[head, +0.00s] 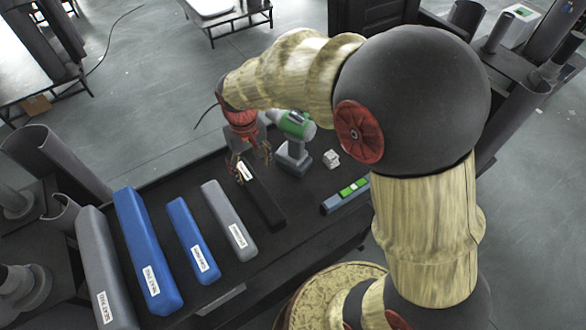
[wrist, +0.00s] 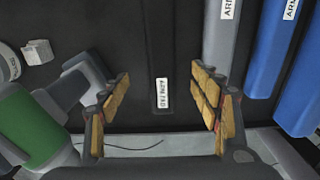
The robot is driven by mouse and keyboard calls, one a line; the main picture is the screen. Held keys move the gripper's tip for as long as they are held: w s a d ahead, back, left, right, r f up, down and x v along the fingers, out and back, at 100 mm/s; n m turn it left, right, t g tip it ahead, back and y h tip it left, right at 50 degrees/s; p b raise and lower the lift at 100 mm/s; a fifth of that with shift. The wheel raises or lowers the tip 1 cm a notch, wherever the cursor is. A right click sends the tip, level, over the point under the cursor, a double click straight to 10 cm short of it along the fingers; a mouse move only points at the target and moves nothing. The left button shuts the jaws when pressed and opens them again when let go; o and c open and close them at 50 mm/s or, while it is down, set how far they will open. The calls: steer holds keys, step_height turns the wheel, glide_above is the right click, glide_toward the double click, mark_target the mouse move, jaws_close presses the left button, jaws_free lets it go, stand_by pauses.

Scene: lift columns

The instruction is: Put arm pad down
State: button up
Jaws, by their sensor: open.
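A long black pad (head: 265,203) with a white label lies on the dark table (head: 170,180). In the wrist view the label on this black pad (wrist: 172,45) seems to read "arm pad". My gripper (head: 251,162) is at the pad's far, labelled end. In the wrist view my gripper (wrist: 160,110) is open, with its fingers apart on either side of the labelled end. Nothing is gripped. I cannot tell how high the fingertips are above the table.
A short grey pad (head: 229,218), blue pads (head: 193,240) (head: 147,245) and a long grey pad (head: 103,270) lie to the left. A green-and-grey drill (head: 293,135), a small white block (head: 331,159) and a blue-green level (head: 345,195) are to the right.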

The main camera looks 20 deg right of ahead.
steer(key=s+d+r+m+t, duration=0.1)
steer(key=s+d+r+t, duration=0.1)
steer(key=s+d+r, duration=0.3)
steer(key=s+d+r+m+t, duration=0.1)
steer(key=s+d+r+t, duration=0.2)
steer(key=s+r, duration=0.9)
steer(key=shift+s+d+r+t, duration=0.15)
steer(key=shift+s+d+t, duration=0.15)
steer(key=shift+s+d, duration=0.85)
steer(key=shift+c, duration=0.8)
